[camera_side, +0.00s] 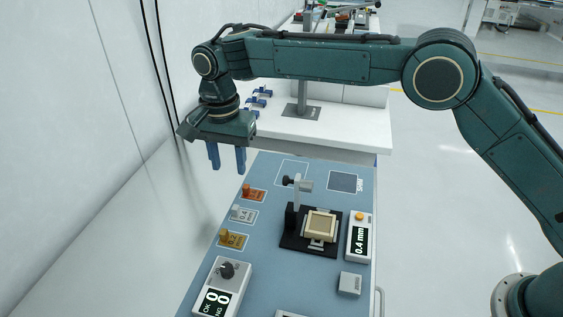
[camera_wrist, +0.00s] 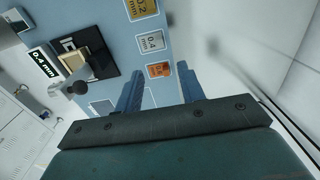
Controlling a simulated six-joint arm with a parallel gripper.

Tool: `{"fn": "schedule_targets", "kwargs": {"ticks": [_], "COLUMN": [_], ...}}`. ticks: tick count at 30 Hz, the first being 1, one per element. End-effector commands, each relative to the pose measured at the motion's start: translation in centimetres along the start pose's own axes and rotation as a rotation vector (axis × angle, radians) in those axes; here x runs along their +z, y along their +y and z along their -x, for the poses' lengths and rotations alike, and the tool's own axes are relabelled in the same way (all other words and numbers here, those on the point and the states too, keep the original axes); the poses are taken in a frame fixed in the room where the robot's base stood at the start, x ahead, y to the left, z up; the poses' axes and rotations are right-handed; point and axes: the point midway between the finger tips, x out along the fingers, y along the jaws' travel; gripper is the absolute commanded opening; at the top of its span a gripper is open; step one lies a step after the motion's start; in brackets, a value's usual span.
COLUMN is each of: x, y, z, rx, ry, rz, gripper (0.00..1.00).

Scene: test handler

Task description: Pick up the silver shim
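The silver shim (camera_side: 244,214), a grey piece marked 0.4 mm, sits on the blue work surface between an orange shim (camera_side: 253,193) and a gold one (camera_side: 233,239). In the wrist view the silver shim (camera_wrist: 152,42) is beyond the fingertips, with the orange shim (camera_wrist: 158,70) nearer. My gripper (camera_side: 227,167) points down and hangs above the surface's far left edge, behind the shims in the side view. Its blue fingers are apart with nothing between them; they also show in the wrist view (camera_wrist: 159,74).
A black fixture (camera_side: 301,248) with a beige socket and an upright clamp stands right of the shims. A display (camera_side: 358,240) reads 0.4 mm. A white dial box (camera_side: 216,290) is at the front left. A white bench (camera_side: 340,125) stands behind, a wall at left.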

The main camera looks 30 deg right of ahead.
Motion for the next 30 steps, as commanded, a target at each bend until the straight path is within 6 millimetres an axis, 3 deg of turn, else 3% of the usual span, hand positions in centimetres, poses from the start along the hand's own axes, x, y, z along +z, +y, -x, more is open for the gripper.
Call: {"fn": "schedule_targets", "kwargs": {"ticks": [13, 30], "x": [0.0, 0.1], "y": [0.1, 0.1], "z": [-6.3, -8.5], "rx": [0.002, 0.002], "ry": [-0.001, -0.001], "rz": [0.0, 0.001], "gripper": [0.39, 0.39]}}
